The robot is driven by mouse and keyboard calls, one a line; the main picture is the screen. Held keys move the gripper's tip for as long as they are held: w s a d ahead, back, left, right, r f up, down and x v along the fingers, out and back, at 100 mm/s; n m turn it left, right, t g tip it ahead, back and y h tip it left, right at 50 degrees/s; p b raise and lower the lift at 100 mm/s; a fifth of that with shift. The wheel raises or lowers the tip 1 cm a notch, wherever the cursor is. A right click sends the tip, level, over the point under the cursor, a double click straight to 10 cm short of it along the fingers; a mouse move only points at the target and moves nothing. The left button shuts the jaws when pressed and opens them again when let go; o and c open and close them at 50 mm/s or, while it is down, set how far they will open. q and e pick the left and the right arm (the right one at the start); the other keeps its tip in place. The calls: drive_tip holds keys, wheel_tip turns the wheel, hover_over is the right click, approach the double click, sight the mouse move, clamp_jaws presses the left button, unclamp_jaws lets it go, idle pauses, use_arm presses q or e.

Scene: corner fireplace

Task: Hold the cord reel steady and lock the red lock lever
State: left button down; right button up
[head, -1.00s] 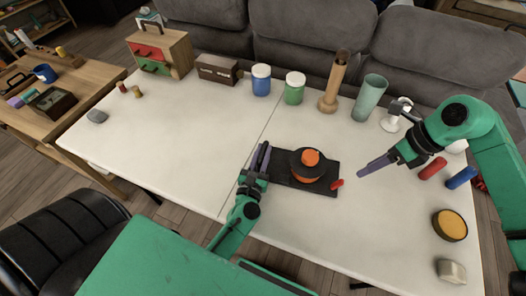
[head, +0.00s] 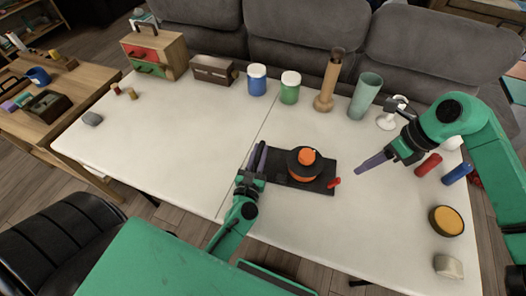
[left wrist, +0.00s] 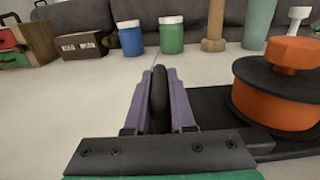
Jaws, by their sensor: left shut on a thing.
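The cord reel (head: 303,173) is an orange drum with a black disc and orange knob on a dark base plate (head: 323,184). It also shows at the right of the left wrist view (left wrist: 280,105).
A blue jar (head: 257,80), green jar (head: 290,88), wooden stand (head: 329,82) and pale green cup (head: 364,96) line the back. Red (head: 428,165) and blue (head: 457,175) cylinders and a yellow-topped round tin (head: 447,221) are right. The left tabletop (head: 165,140) is mostly clear.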

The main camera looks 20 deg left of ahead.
clamp_jaws()
drive_tip(key=w+d+f+n+y, duration=0.1)
drive_tip(key=d+f+n+y, duration=0.1)
drive_tip(key=d+n, duration=0.6)
drive_tip(key=shift+d+f+g+y, duration=0.3)
drive_tip(key=shift+f+y, duration=0.1)
drive_tip(key=shift+f, duration=0.15)
